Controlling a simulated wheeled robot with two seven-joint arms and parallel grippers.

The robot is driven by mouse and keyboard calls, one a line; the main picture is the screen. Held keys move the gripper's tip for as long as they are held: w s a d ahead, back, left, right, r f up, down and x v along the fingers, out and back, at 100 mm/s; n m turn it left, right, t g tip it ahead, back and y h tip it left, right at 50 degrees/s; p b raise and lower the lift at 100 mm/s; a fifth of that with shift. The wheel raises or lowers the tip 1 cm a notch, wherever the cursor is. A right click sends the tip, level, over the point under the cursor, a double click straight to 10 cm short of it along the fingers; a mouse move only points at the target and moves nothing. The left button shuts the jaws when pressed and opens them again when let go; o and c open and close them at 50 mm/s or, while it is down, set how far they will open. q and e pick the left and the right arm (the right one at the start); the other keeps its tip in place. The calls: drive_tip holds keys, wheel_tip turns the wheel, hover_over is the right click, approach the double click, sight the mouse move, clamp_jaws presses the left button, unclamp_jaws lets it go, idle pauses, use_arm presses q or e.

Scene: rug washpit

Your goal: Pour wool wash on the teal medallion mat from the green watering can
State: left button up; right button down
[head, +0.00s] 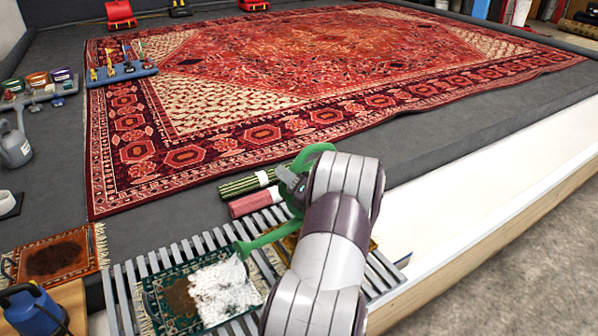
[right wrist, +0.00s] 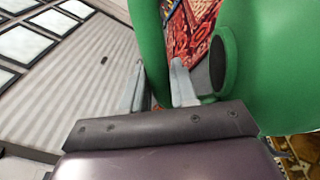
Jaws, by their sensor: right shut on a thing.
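The green watering can (head: 262,241) is mostly hidden behind my right arm; its spout points left and down, over the right part of the teal medallion mat (head: 176,317). White foam (head: 222,288) covers much of the mat's middle and right, beside a dark brown stain (head: 180,298). The mat lies on a grey slatted rack. My right gripper (head: 288,182) is shut on the can's handle, which runs between the fingers (right wrist: 158,85) in the right wrist view, with the green body (right wrist: 285,60) at right. My left gripper is not in view.
A green striped roll (head: 245,184) and a red roll (head: 250,204) lie just beyond the rack (head: 122,296). A small stained rug (head: 55,258) and a blue sprayer (head: 35,310) are at left. A large red carpet (head: 330,70) fills the back.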

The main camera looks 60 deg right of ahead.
drive_tip(key=shift+w+a+p, duration=1.1)
drive_tip(key=shift+w+a, duration=1.1)
drive_tip(key=shift+a, duration=2.25)
drive_tip(key=shift+w+a+p, duration=1.05)
drive_tip(key=shift+w+a, duration=1.1)
drive_tip(key=shift+a, duration=2.25)
drive_tip(key=shift+s+d+b+x, duration=0.25)
drive_tip(key=shift+d+b+x, duration=1)
drive_tip(key=shift+x, duration=3.1)
drive_tip(key=s+d+b, duration=0.2)
drive_tip(key=s+d, duration=0.3)
drive_tip(key=d, duration=0.4)
drive_tip(key=s+d+b, duration=0.2)
drive_tip(key=s+d, duration=0.3)
drive_tip(key=d, duration=0.5)
drive_tip(key=shift+d+r, duration=0.25)
drive_tip(key=shift+d, duration=0.1)
